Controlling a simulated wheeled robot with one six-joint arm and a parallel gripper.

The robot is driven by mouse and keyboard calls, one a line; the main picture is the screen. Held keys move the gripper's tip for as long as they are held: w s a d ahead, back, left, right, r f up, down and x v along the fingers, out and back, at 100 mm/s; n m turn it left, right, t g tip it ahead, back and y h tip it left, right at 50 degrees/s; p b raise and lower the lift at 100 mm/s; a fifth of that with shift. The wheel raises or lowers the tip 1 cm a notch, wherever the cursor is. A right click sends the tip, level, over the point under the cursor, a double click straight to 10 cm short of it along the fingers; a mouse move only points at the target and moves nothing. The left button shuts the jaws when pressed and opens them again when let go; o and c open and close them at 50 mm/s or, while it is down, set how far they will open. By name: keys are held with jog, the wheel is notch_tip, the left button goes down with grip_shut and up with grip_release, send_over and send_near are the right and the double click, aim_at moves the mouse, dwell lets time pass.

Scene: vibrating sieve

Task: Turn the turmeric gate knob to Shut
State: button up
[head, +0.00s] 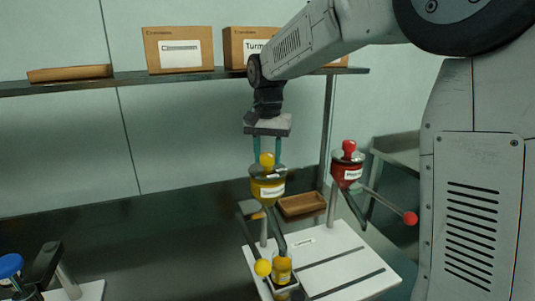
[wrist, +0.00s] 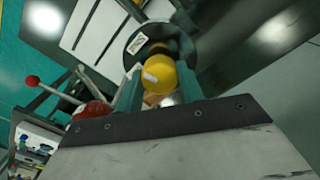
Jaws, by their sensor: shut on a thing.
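The yellow hopper (head: 268,189) stands on a post over the white stand and carries a white label too small to read. A round yellow knob (head: 267,158) sits on its top. My gripper (head: 267,162) points down from above, with its teal fingers shut on this knob, one on each side. In the wrist view the yellow knob (wrist: 160,73) sits between the fingers, with a small white mark on it. A black lever with a yellow ball (head: 262,267) hangs below the hopper. A yellow container (head: 282,269) stands under the spout. I cannot read the gate's position.
A red hopper (head: 347,173) with a red knob and red-ball lever (head: 410,218) stands close on the right. A shelf (head: 120,82) with cardboard boxes (head: 178,48) runs behind. The white stand (head: 340,262) has dark slots. A wooden tray (head: 302,204) lies behind it.

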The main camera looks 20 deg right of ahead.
aim_at(267, 154)
jog(key=shift+m, duration=1.1)
jog(key=shift+a, duration=0.1)
jog(key=o, duration=1)
notch_tip(267, 154, up, 8)
jog(key=shift+f, duration=0.1)
